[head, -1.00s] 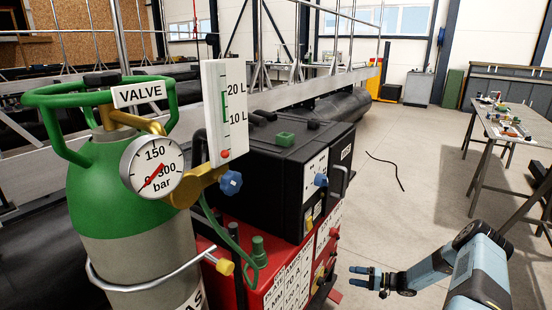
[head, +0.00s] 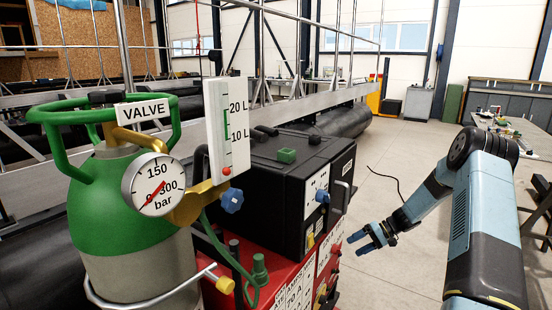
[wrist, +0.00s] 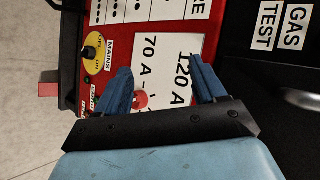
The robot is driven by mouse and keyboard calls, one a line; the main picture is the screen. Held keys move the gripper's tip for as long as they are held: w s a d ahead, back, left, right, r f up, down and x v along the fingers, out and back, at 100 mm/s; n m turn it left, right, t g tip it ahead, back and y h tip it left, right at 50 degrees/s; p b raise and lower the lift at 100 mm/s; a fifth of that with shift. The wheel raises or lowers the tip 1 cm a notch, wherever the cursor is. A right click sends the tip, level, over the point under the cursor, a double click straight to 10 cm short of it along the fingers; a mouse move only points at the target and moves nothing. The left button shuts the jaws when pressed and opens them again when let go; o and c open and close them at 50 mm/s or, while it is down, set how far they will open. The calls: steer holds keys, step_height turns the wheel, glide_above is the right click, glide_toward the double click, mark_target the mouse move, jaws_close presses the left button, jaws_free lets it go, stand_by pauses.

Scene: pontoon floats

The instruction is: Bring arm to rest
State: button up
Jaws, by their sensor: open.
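My arm (head: 474,215) reaches in from the right of the head view, with its elbow raised and its forearm slanting down to the left. My gripper (head: 360,246) is at its end, open and empty, in front of the right side of the red machine (head: 265,276). In the wrist view my gripper (wrist: 165,80) has its two blue fingers spread apart. Between and beyond them is the machine's red panel with white labels reading "120 A" and "70 A" (wrist: 163,70) and a red knob (wrist: 139,99). Whether the fingertips touch the panel I cannot tell.
A green-topped gas cylinder (head: 110,205) with a pressure gauge (head: 153,184) and flow meter (head: 226,130) stands at left. A black unit (head: 255,185) sits on the red machine. A workbench (head: 500,122) stands at right. The floor (head: 390,160) between holds a black cable (head: 385,182).

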steer(key=s+a+r+h, duration=0.2)
steer(key=s+r, duration=0.3)
steer(key=r, duration=0.5)
steer(key=s+a+r+n+h, duration=0.1)
steer(key=s+a+r+h, duration=0.3)
steer(key=r, duration=0.6)
steer(key=s+a+r+h, duration=0.1)
steer(key=s+r, duration=0.5)
steer(key=r, duration=0.4)
steer(key=s+r+t+h, duration=0.1)
steer(key=s+r, duration=0.3)
steer(key=s, duration=0.5)
steer(key=s+a+r+t+h, duration=0.1)
steer(key=s+r+t, duration=0.2)
steer(key=s, duration=0.6)
steer(key=s+r+m+t+h, duration=0.1)
steer(key=s+r, duration=0.3)
steer(key=s, duration=0.4)
steer(key=shift+s+a+r+t+h, duration=0.15)
steer(key=shift+s+r+t+h, duration=0.2)
steer(key=shift+h, duration=0.25)
